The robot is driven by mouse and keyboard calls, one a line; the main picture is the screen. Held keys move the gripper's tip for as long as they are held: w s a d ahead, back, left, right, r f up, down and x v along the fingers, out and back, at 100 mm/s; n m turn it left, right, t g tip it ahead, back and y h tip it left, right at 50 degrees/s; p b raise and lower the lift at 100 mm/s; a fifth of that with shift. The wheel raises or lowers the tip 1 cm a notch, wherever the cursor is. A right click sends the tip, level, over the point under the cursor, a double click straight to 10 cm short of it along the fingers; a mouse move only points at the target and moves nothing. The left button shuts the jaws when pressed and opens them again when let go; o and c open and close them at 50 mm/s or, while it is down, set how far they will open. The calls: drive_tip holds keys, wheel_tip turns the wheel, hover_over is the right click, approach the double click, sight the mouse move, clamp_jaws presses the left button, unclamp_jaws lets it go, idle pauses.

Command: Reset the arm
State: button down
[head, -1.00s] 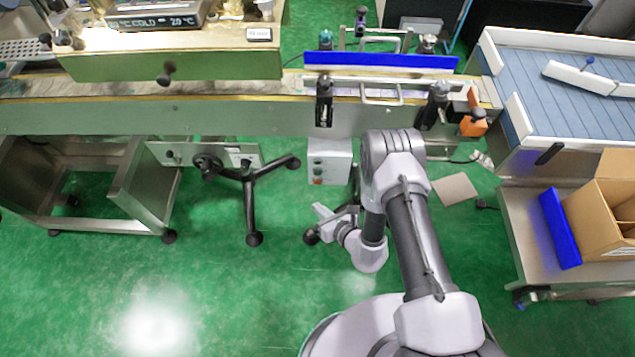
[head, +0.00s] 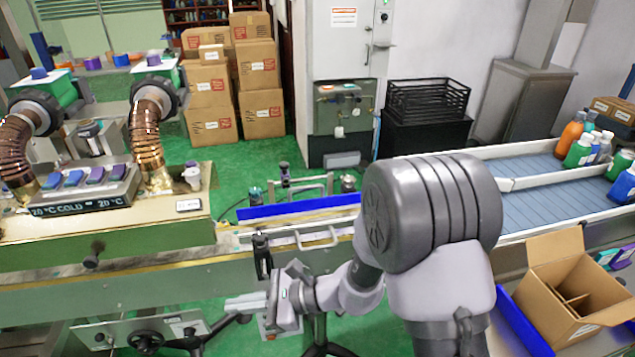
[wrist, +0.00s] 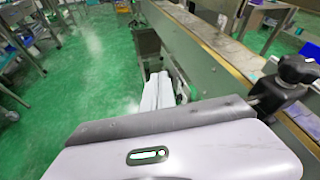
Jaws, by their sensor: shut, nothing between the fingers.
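My arm rises in the right half of the head view, with the elbow bent and the forearm pointing left. My gripper (head: 242,303) is in front of the conveyor's metal side, pointing left. Its two pale fingers lie together, shut, with nothing between them. They also show together in the wrist view (wrist: 158,92), above the green floor and beside the conveyor's side wall. The conveyor (head: 150,285) runs across the head view close behind the gripper.
A black clamp post (head: 262,256) stands on the conveyor edge just above the gripper. An open cardboard box (head: 560,285) is at the right. Bottles (head: 578,150) stand on the blue-slatted conveyor (head: 545,172). Open green floor lies left of the conveyor wall in the wrist view.

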drive_tip(key=s+d+r+n+g+h, duration=0.1)
drive_tip(key=s+d+r+n+h, duration=0.3)
drive_tip(key=s+d+r+n, duration=0.45)
drive_tip(key=s+d+r+n+t+h, duration=0.1)
drive_tip(key=s+d+r+t+h, duration=0.2)
drive_tip(key=d, duration=0.6)
drive_tip(key=s+d+r+n+t+h, duration=0.2)
drive_tip(key=s+d+r+t+h, duration=0.1)
drive_tip(key=d, duration=0.6)
drive_tip(key=shift+r+h, duration=0.6)
drive_tip(key=shift+h, duration=0.5)
drive_tip(key=shift+s, duration=0.1)
